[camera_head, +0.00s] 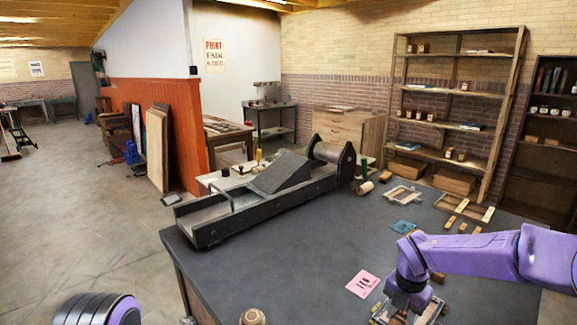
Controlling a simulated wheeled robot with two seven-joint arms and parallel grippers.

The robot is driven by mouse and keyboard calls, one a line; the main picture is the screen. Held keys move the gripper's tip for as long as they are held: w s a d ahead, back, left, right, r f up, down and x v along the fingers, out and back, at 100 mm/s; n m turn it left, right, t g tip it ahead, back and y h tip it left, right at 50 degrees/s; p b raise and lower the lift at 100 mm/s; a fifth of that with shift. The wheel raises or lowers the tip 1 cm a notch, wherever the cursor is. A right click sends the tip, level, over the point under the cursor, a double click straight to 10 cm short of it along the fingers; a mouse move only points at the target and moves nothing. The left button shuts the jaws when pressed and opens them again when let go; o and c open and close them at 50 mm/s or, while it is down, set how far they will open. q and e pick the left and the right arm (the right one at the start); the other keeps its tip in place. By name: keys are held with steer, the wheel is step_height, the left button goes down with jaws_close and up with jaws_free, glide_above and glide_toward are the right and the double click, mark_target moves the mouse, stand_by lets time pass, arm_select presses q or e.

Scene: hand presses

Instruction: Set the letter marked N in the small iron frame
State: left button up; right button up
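My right arm, purple, comes in from the right over the dark table. My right gripper (402,302) points down at the near right of the table. Its fingers are mostly hidden, so whether it is open or holds anything is unclear. Directly below it lies a small frame (438,309), partly covered by the gripper; it may be the small iron frame. Small wooden blocks lie behind the arm, one (450,222) near the right edge and one (437,277) beside the gripper. I cannot read an N on any. My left gripper is not in view; part of my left arm shows at bottom left.
A long grey press (265,195) fills the table's left and back. A pink card (363,283), a blue card (404,227), a pale framed panel (402,195) and a wooden frame (465,208) lie on the table (300,255). A round wooden knob (252,317) is at the front. The table's centre is clear.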

mark_target(400, 319)
steer(key=c, duration=0.3)
steer(key=shift+r+p, duration=1.55)
steer(key=shift+r, duration=1.05)
steer(key=shift+f, duration=0.1)
